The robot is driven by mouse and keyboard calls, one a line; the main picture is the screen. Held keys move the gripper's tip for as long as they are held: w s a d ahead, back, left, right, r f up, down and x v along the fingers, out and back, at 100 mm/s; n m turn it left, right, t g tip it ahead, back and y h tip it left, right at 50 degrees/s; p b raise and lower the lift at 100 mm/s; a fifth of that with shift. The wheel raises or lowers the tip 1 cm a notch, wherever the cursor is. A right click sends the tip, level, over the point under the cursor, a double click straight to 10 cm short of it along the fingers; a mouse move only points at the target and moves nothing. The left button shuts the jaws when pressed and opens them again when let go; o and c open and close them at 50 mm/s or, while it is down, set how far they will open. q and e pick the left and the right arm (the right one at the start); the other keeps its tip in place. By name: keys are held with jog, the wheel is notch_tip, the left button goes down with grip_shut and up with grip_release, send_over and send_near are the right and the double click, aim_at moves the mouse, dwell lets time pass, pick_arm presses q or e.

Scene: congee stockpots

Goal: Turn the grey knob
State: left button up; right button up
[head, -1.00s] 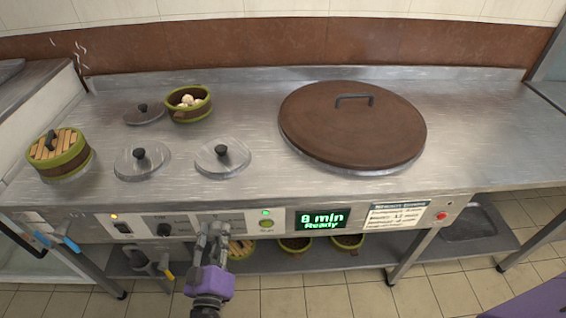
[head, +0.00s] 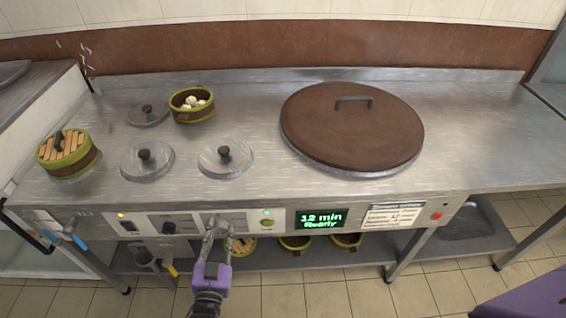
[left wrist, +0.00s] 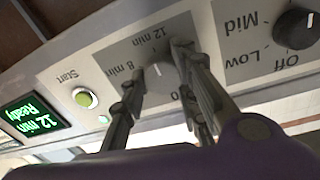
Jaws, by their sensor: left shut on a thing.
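The grey knob (left wrist: 160,82) sits on the front control panel, with the labels "8 min" and "12 min" around it in the left wrist view. Its white mark points up, toward the side of the "12 min" label. My left gripper (left wrist: 167,88) is shut on the knob, one finger on each side, hiding part of it and the label below. In the head view my left gripper (head: 216,226) reaches the panel from below and covers most of the knob. The green display (head: 321,219) reads "12 min Ready".
A dark knob (left wrist: 297,29) marked Off, Low and Mid is beside the grey one. The green Start button (left wrist: 85,97) is on its other side. A big brown lid (head: 352,130), small lids (head: 147,160) and bamboo steamers (head: 191,105) are on the counter above.

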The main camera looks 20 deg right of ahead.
pick_arm(q)
jog(key=shift+d+r, duration=0.15)
jog(key=shift+d, duration=0.25)
pick_arm(e)
jog(key=shift+w, duration=0.2)
pick_arm(q)
jog(key=o, duration=1)
jog(key=shift+m, duration=0.3)
pick_arm(e)
jog(key=shift+d, duration=0.1)
pick_arm(q)
jog(key=shift+a, duration=0.1)
jog(key=shift+s+a, duration=0.15)
jog(key=shift+s, duration=0.1)
jog(key=shift+s+a+f, duration=0.15)
jog(key=shift+s+f, duration=0.05)
jog(key=shift+s, duration=0.15)
jog(key=v, duration=1.1)
pick_arm(e)
jog(key=w, duration=0.3)
jog(key=shift+w+a+r+t, duration=0.25)
jog(key=shift+w+a+t, duration=0.05)
jog(key=shift+a+t, duration=0.1)
jog(key=shift+s+f, duration=0.1)
jog(key=shift+s, duration=0.25)
